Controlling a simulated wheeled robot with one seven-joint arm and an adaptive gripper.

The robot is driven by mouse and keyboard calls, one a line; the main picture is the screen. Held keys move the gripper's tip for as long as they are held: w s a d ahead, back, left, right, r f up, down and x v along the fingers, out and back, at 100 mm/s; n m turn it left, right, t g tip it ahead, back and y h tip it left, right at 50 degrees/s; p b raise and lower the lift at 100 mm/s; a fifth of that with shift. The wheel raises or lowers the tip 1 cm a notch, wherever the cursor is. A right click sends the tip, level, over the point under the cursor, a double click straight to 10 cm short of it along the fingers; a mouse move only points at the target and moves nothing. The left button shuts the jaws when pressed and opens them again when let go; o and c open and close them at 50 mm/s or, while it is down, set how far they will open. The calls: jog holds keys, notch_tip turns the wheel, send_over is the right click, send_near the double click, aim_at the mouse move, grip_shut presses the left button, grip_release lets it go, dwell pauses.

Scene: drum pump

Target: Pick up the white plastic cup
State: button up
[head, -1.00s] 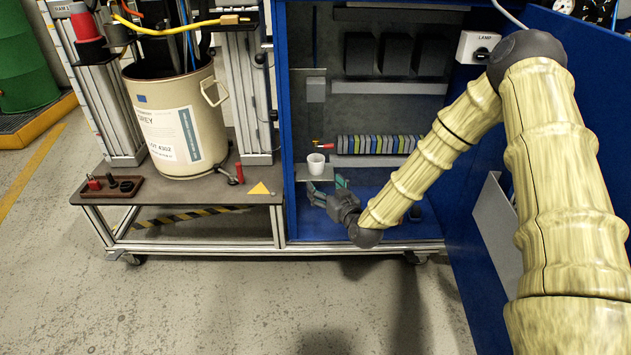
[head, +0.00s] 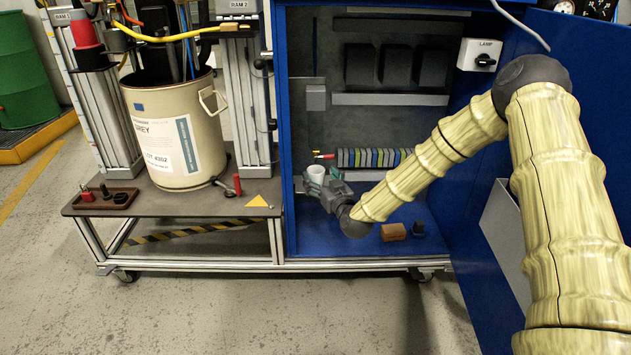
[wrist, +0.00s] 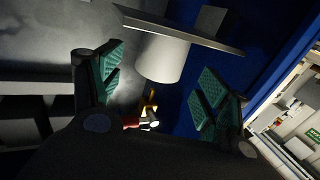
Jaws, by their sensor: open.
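The white plastic cup (head: 316,174) stands at the left inside the blue cabinet, in front of its back wall. My gripper (head: 320,184) is right at the cup in the head view, and its fingers partly cover the cup's lower part. In the wrist view the cup (wrist: 162,58) appears upside down, with its base against a small grey shelf (wrist: 180,27). The green-padded fingers (wrist: 155,80) are open, one on each side of the cup, with gaps left and right. I see no contact between pads and cup.
A brass and red valve (head: 323,155) is on the wall close behind the cup. A row of coloured blocks (head: 375,157) stands to its right. A brown block (head: 393,232) lies on the cabinet floor. The blue cabinet side wall (head: 280,120) is close on the left.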

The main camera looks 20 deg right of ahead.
aim_at(320, 176)
jog(key=w+b, duration=0.2)
jog(key=w, duration=0.1)
jog(key=shift+a+f, duration=0.15)
jog(key=shift+f, duration=0.05)
jog(key=shift+w+r, duration=0.15)
jog(key=shift+w, duration=0.55)
jog(key=c, duration=1)
jog(key=shift+r, duration=0.15)
